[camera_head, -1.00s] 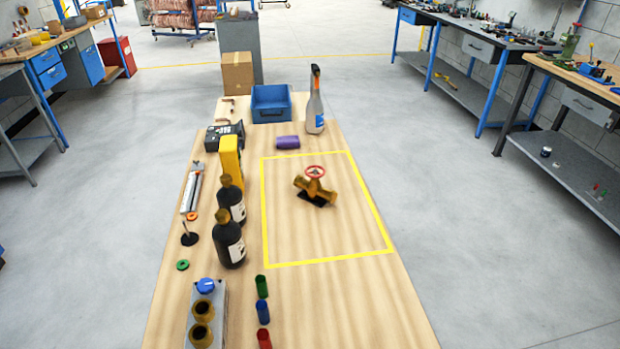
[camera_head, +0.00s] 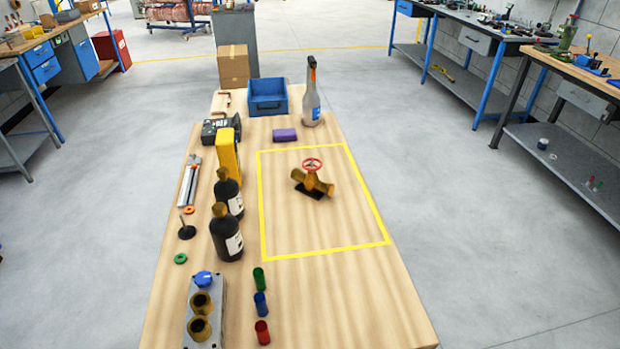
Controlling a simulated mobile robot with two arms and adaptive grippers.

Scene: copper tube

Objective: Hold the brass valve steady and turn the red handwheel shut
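The brass valve (camera_head: 317,184) sits on a small black base inside the yellow taped rectangle on the wooden bench. Its red handwheel (camera_head: 312,164) is on top of it, facing up. Nothing touches the valve or the handwheel. Neither of my grippers shows in the head view.
Two dark bottles (camera_head: 227,237) and a yellow case (camera_head: 228,153) stand left of the rectangle. A spray bottle (camera_head: 312,100), blue bin (camera_head: 267,98) and purple block (camera_head: 284,135) are behind it. A grey block with brass fittings (camera_head: 205,310) is at front left. The bench's right front is clear.

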